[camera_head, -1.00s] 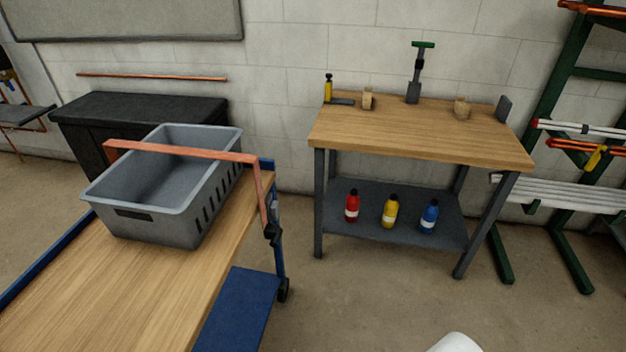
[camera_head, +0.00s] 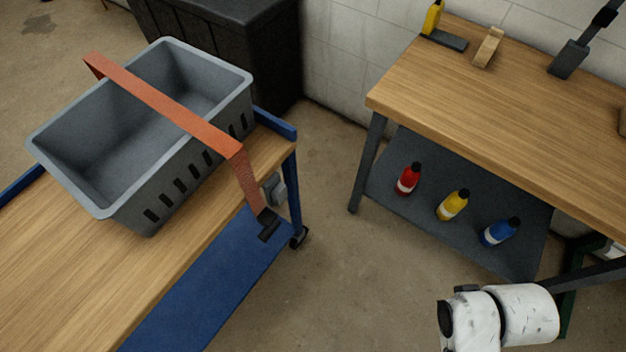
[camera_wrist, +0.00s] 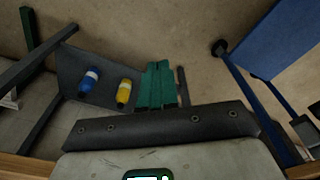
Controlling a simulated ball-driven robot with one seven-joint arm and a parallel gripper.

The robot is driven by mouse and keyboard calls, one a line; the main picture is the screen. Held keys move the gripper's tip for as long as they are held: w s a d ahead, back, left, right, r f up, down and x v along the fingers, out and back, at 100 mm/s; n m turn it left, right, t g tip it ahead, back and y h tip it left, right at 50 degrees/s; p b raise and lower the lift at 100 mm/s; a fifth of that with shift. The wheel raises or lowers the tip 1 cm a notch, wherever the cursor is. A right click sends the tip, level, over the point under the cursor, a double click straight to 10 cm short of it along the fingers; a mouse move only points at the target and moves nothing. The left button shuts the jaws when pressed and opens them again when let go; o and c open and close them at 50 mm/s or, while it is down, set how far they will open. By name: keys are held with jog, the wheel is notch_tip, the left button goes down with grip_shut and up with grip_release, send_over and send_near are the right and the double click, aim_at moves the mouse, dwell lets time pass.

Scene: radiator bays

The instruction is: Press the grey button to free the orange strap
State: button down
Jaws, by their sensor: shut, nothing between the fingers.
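The orange strap (camera_head: 165,105) lies across the top of the grey crate (camera_head: 75,185) and hangs down its right side, with a black buckle (camera_head: 268,224) at its lower end. A small grey block (camera_head: 275,188) sits on the end of the cart beside the hanging strap; it may be the grey button, but its details are too small to tell. In the wrist view my gripper (camera_wrist: 157,75) shows as green fingers close together, with nothing between them, above the floor between bench and cart. The strap is not recognisable in that view.
The crate stands on a wooden-topped blue cart (camera_head: 80,290). A workbench (camera_head: 490,100) stands at the right, with red (camera_head: 408,180), yellow (camera_head: 453,205) and blue (camera_head: 500,232) bottles on its lower shelf. Clear floor (camera_head: 320,210) lies between cart and bench.

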jog(key=shift+w+d, duration=0.1)
jog(key=w+a+f+m+t+y+b, duration=0.1)
jog(key=w+a+f+t+y+b, duration=0.1)
jog(key=w+a+f+y+b, duration=0.3)
jog(key=w+a+f+t+y+b, duration=0.2)
jog(key=w+a+f+b, duration=0.1)
jog(key=w+a, duration=0.3)
jog(key=w+a+r+m+t+y+b, duration=0.4)
jog(key=w+a+m+t+y+b, duration=0.1)
jog(key=w+a+m+t+y, duration=0.1)
jog(key=shift+w+a+r+y, duration=0.35)
jog(key=shift+a+y, duration=0.35)
jog(key=shift+a, duration=0.55)
